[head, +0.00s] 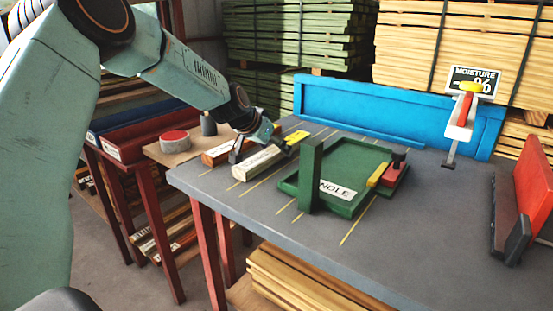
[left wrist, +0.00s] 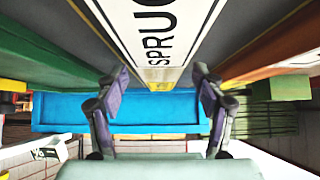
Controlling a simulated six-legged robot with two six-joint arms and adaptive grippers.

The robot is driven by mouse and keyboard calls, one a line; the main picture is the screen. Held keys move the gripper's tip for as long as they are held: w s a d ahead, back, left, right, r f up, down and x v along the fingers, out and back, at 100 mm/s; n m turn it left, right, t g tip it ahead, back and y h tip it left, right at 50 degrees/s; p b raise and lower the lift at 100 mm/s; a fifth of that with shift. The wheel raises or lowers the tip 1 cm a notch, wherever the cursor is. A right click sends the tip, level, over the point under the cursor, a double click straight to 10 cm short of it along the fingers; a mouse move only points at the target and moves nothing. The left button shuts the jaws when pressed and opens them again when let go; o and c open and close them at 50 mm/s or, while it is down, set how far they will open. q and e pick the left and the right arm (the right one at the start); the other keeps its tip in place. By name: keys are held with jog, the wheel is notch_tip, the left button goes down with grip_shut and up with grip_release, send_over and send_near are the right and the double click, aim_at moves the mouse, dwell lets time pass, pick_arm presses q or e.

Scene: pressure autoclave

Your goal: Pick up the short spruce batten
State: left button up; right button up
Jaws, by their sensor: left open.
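The pale spruce batten (head: 257,163) lies on the grey table, between a reddish-brown batten (head: 216,156) and a green tray. Its white label reading "SPRU", cut off at the edge, fills the upper middle of the left wrist view (left wrist: 155,30), with a yellow end near the fingertips. My left gripper (head: 262,141) is at the batten's far part. In the left wrist view its two fingers (left wrist: 160,88) stand apart, one to each side of the batten's line, with nothing gripped. I cannot tell how far the fingers reach down around it. My right gripper is not in view.
The green tray (head: 352,160) and its upright post (head: 311,175) stand right of the batten. A blue panel (head: 380,107) closes the table's back. A meter on a stand (head: 461,118) and a red-orange piece (head: 532,185) are at right. The front right of the table is clear.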

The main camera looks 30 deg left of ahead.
pick_arm(q)
jog(key=shift+c, duration=0.3)
jog(key=shift+c, duration=0.6)
jog(key=c, duration=1.2)
jog(key=shift+r, duration=0.1)
